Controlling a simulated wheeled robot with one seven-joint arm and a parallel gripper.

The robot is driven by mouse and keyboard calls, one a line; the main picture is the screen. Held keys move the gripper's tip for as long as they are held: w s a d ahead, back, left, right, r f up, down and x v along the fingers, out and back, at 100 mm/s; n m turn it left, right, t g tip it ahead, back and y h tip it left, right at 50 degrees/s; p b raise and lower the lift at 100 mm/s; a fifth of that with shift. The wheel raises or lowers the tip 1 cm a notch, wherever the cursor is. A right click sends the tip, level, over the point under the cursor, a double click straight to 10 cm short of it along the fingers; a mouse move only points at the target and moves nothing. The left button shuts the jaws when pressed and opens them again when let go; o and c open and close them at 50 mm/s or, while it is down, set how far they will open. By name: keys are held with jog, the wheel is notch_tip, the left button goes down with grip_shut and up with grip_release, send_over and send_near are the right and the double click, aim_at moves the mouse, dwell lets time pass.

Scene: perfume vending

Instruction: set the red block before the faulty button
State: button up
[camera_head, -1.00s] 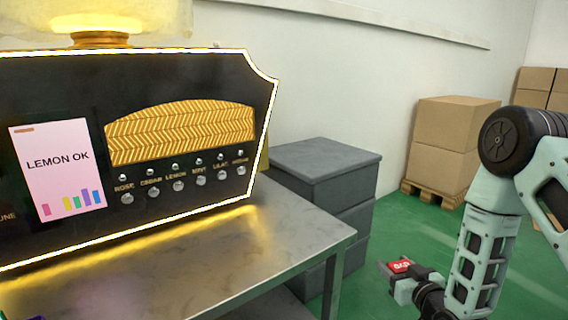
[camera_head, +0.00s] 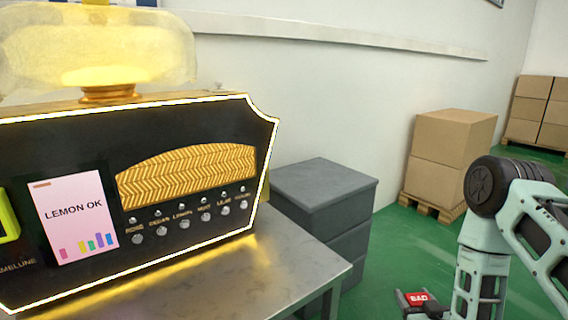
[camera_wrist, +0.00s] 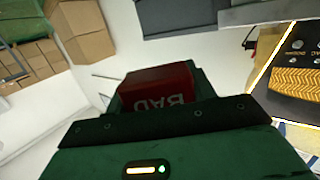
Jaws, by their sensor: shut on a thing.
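The red block (camera_head: 417,298), marked "BAD", is held in my gripper (camera_head: 412,302) low at the right in the head view, out over the floor and to the right of the table. In the wrist view the red block (camera_wrist: 158,92) sits between the jaws of my gripper (camera_wrist: 155,100). The vending machine (camera_head: 85,135) has a row of round buttons (camera_head: 184,224) under labels such as ROSE, CEDAR, LEMON and MINT. Its screen (camera_head: 78,220) reads "LEMON OK". I cannot tell from the buttons which one is faulty.
The grey metal table (camera_head: 300,265) has bare room in front of the buttons. A grey cabinet (camera_head: 325,190) stands behind the table's right end. Cardboard boxes (camera_head: 448,150) stand on a pallet at the back right. The green floor between is clear.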

notch_tip(320, 180, up, 17)
jog(key=p, duration=1.5)
